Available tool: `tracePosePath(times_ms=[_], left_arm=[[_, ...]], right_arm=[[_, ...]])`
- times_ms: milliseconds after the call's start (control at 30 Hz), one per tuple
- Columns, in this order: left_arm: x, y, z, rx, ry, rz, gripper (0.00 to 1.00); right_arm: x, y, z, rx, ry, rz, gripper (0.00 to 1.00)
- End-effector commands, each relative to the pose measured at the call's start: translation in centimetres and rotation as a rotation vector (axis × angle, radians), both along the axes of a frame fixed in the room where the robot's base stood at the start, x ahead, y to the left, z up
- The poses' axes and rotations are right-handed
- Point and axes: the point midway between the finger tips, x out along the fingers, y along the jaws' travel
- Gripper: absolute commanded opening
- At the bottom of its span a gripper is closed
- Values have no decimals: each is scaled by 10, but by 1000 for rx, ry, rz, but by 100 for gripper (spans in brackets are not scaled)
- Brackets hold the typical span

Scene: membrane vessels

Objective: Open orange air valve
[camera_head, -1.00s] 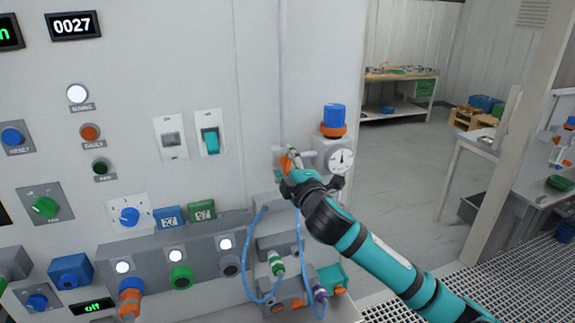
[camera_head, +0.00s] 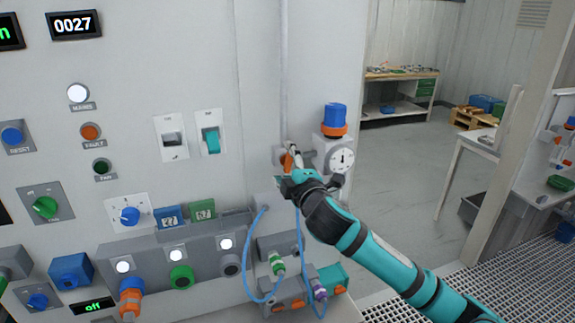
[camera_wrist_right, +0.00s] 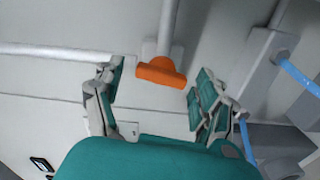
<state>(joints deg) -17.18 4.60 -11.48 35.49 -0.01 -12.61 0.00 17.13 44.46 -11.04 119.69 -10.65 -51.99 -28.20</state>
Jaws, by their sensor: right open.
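The orange air valve (camera_head: 287,162) sits on the panel's pipe, left of a round gauge (camera_head: 341,160). In the right wrist view its orange handle (camera_wrist_right: 160,71) lies crosswise at the end of a grey stem. My right gripper (camera_head: 292,159) is at the valve and partly covers it in the head view. In the wrist view the right gripper (camera_wrist_right: 160,82) is open, with one finger on each side of the handle and visible gaps to both. Whether the handle lies fully between the pads in depth is unclear. My left gripper is not in view.
A blue-topped regulator with an orange ring (camera_head: 334,119) stands above the gauge. Blue hoses (camera_head: 300,240) hang below my right gripper, near a fitting block (camera_head: 280,248). Rocker switches (camera_head: 211,140) are on the panel to the left. Open floor lies to the right.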

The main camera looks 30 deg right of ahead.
Motion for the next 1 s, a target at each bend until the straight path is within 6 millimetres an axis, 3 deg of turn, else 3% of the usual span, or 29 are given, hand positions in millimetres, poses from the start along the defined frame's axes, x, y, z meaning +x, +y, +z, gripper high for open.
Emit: tracePosePath(times_ms=[267, 700, 1000], left_arm=[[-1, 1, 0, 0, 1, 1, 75], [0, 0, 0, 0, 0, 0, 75], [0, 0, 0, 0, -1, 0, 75]], right_arm=[[-16, 4, -1, -1, 2, 2, 73], [-100, 24, -2, 0, 3, 1, 73], [-117, 28, 0, 0, 0, 0, 73]])
